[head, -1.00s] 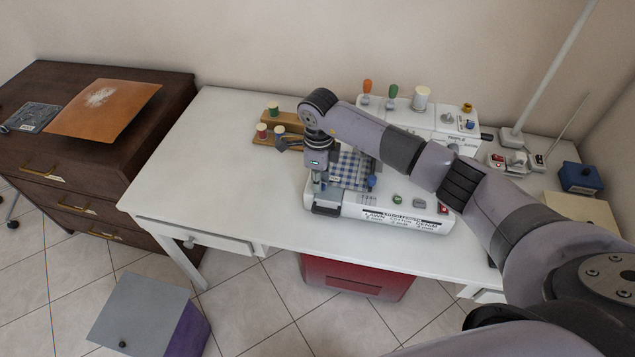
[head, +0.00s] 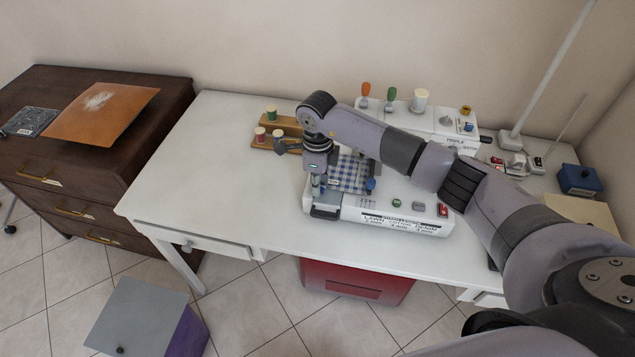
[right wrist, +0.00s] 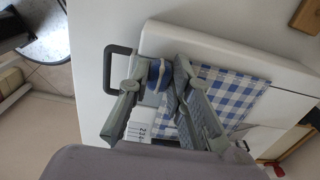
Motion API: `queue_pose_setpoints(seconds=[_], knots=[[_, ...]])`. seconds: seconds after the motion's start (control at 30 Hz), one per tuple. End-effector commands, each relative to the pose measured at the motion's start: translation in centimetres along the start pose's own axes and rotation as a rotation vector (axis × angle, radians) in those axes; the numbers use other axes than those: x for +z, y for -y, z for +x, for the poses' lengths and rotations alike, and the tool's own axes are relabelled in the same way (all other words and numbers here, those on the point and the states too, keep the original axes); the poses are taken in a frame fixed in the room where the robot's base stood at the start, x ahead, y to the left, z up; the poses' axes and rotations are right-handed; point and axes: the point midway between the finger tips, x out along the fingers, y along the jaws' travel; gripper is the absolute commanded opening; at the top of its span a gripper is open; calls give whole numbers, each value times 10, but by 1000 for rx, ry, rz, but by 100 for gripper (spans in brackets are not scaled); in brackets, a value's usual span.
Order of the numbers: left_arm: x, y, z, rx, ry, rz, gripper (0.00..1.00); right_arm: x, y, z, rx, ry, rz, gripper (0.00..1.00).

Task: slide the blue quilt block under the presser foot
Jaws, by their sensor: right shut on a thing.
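The blue quilt block (head: 350,176) is a blue-and-white checked piece lying on the white sewing machine's bed (head: 345,205). It also shows in the right wrist view (right wrist: 232,95). My right gripper (head: 319,184) points down at the left front of the block. In the right wrist view its fingers (right wrist: 158,88) are closed on a rounded blue piece (right wrist: 158,74) at the block's edge; the join between piece and checked cloth is partly hidden by a finger. The presser foot is hidden behind my arm in the head view. My left gripper is not in view.
A black handle (head: 325,212) sticks out at the machine's left front. A wooden spool rack (head: 283,125) stands behind and left. A blue knob (head: 371,184) sits right of the block. The table's left part (head: 215,165) is clear.

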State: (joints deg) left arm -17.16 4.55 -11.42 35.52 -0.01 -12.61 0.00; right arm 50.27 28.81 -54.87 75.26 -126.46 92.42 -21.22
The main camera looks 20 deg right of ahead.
Motion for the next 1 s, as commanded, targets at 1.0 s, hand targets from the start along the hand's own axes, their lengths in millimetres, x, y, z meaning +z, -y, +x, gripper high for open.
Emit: queue_pose_setpoints(seconds=[1.0], knots=[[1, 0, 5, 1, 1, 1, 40, 0, 0, 2, -1, -1, 0, 35]])
